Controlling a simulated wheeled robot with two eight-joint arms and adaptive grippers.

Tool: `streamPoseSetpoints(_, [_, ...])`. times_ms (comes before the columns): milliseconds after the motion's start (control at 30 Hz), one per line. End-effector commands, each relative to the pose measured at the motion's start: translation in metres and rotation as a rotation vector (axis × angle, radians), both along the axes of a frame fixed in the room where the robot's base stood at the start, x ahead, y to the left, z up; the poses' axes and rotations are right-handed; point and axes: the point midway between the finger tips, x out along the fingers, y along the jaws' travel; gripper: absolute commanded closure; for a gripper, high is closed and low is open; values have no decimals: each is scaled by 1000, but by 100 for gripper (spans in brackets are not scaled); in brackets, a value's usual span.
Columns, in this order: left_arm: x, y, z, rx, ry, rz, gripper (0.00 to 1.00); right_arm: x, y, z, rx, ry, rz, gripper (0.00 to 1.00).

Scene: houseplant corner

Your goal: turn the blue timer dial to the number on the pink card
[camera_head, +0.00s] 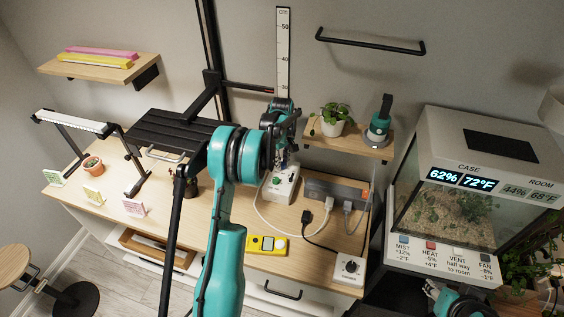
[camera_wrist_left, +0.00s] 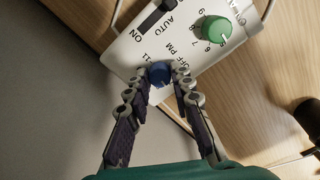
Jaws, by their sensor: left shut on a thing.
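The white timer box (camera_head: 284,186) stands on the desk in the head view and fills the top of the left wrist view (camera_wrist_left: 150,38). Its blue dial (camera_wrist_left: 159,75) sits near the box's lower edge, with "11" and "OFF PM" printed around it. My left gripper (camera_wrist_left: 162,82) is shut on the blue dial, one finger on each side; in the head view it partly hides the box. The dial's pointer is hard to read. The pink card (camera_head: 134,208) stands at the desk's front left; its number is too small to read. My right arm shows only partly at lower right.
A green dial (camera_wrist_left: 215,29) and a black switch (camera_wrist_left: 152,18) sit beside the blue one. A yellow meter (camera_head: 266,244) and a white knob box (camera_head: 348,268) stand near the front edge. A black slatted shelf (camera_head: 172,131) is left of my arm.

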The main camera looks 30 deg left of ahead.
Motion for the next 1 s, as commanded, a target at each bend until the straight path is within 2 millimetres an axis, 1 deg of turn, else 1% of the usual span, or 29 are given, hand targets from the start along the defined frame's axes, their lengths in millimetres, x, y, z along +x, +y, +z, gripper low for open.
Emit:
streamPoseSetpoints(133, [0,0,0,0,0,69,100,0,0,0,0,0,0,60])
streamPoseSetpoints(333, [0,0,0,0,0,122,100,0,0,0,0,0,0,60])
streamPoseSetpoints(833, [0,0,0,0,0,138,100,0,0,0,0,0,0,60])
streamPoseSetpoints(867, [0,0,0,0,0,138,72,0,0,0,0,0,0,60])
streamPoseSetpoints(900, [0,0,0,0,0,138,62,0,0,0,0,0,0,60])
streamPoseSetpoints(933, [0,0,0,0,0,138,56,0,0,0,0,0,0,60])
streamPoseSetpoints(1000, [0,0,0,0,0,138,56,0,0,0,0,0,0,60])
